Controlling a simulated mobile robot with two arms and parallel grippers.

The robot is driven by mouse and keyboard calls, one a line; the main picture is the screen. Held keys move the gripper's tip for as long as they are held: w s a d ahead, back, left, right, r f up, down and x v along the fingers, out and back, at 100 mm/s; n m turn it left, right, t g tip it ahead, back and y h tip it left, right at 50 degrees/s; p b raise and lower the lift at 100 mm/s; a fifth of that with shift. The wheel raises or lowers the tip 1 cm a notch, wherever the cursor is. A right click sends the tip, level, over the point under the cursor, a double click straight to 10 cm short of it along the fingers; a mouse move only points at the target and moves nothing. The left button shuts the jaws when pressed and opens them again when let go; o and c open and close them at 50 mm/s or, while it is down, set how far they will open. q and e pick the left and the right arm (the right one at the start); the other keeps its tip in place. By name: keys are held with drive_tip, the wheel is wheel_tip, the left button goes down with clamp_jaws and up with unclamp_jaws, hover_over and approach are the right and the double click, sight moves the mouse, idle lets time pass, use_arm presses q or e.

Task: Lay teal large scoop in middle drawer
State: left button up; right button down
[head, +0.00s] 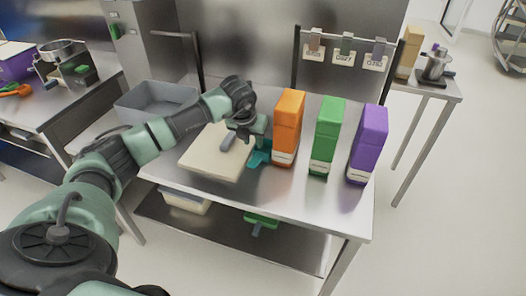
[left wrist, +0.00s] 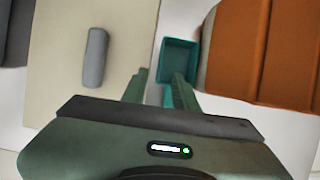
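The teal large scoop (head: 261,154) lies on the steel table between a cream board and an orange box. In the left wrist view its open tray (left wrist: 178,58) shows beyond my fingers, with its narrow handle (left wrist: 168,95) between them. My left gripper (head: 256,142) is low over the scoop, its fingers (left wrist: 160,88) apart on either side of the handle; a gap seems to remain. My right gripper is not in view. A tall grey cabinet (head: 149,40) with a green tag stands at the back left; I cannot make out a middle drawer on it.
The orange box (head: 288,125) stands close right of the scoop, then green (head: 327,135) and purple (head: 368,143) boxes. The cream board (head: 212,160) with a grey piece (left wrist: 95,57) lies left. A grey bin (head: 155,103) sits behind. The table's front is clear.

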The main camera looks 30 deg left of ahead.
sight(255, 147)
use_arm(q)
drive_tip(key=x, duration=0.4)
drive_tip(key=shift+w+a+r+p, duration=0.1)
drive_tip(key=shift+w+a+p, duration=0.1)
drive_tip(key=shift+p, duration=0.1)
clamp_jaws()
idle(1.1)
